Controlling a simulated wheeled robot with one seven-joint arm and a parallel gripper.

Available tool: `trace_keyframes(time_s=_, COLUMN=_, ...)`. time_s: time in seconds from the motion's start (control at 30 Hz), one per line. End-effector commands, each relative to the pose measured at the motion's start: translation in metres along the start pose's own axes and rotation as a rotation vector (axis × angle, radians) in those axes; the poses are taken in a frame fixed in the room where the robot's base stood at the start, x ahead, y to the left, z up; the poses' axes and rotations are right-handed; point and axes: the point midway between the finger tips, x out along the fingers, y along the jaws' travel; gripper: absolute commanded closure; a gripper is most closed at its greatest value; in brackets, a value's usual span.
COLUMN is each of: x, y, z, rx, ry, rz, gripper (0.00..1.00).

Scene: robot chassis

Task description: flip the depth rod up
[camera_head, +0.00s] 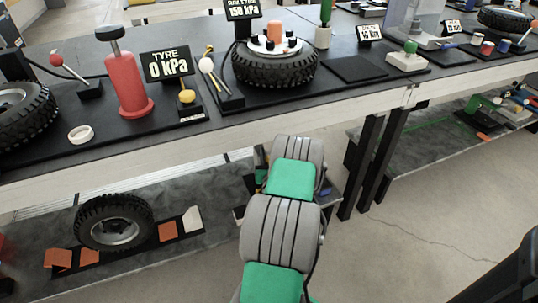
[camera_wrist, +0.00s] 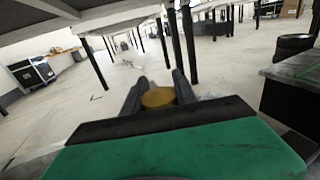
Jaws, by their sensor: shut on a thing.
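In the wrist view my gripper (camera_wrist: 159,88) has its two dark fingers on either side of a dull yellow rounded piece (camera_wrist: 158,97), shut on it. In the head view my arm reaches down in front of the bench edge and its links hide the gripper and the held piece. I cannot tell which thing is the depth rod. On the bench, a tilted rod with a white ball (camera_head: 206,65) stands on a black block left of the tyre. Another tilted rod with a red ball (camera_head: 56,59) stands at the far left.
The bench (camera_head: 180,155) carries a tyre (camera_head: 275,69), a red cylinder (camera_head: 128,85) and a yellow knob (camera_head: 186,96). Its black legs (camera_head: 372,155) stand right of my arm. A lower shelf holds a wheel (camera_head: 88,212). Open floor lies at right.

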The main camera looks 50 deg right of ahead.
Motion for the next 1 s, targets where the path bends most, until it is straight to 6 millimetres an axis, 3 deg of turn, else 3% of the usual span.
trace_keyframes(time_s=0.03, x=-0.0003, y=-0.0001, z=0.0163, rx=0.0, ry=0.001, rz=0.0, gripper=1.0)
trace_keyframes(time_s=0.1, x=-0.0005, y=-0.0001, z=0.0239, rx=-0.001, ry=0.002, rz=0.0, gripper=1.0)
trace_keyframes(time_s=0.43, x=0.0003, y=-0.0003, z=0.0247, rx=0.001, ry=-0.002, rz=-0.001, gripper=1.0)
trace_keyframes(time_s=0.47, x=0.0004, y=-0.0003, z=0.0249, rx=0.001, ry=-0.003, rz=-0.001, gripper=0.64)
trace_keyframes(time_s=0.7, x=0.0002, y=-0.0002, z=0.0241, rx=0.0, ry=-0.001, rz=0.0, gripper=0.45)
trace_keyframes(time_s=1.0, x=-0.0023, y=-0.0003, z=0.023, rx=0.001, ry=0.0, rz=0.0, gripper=0.44)
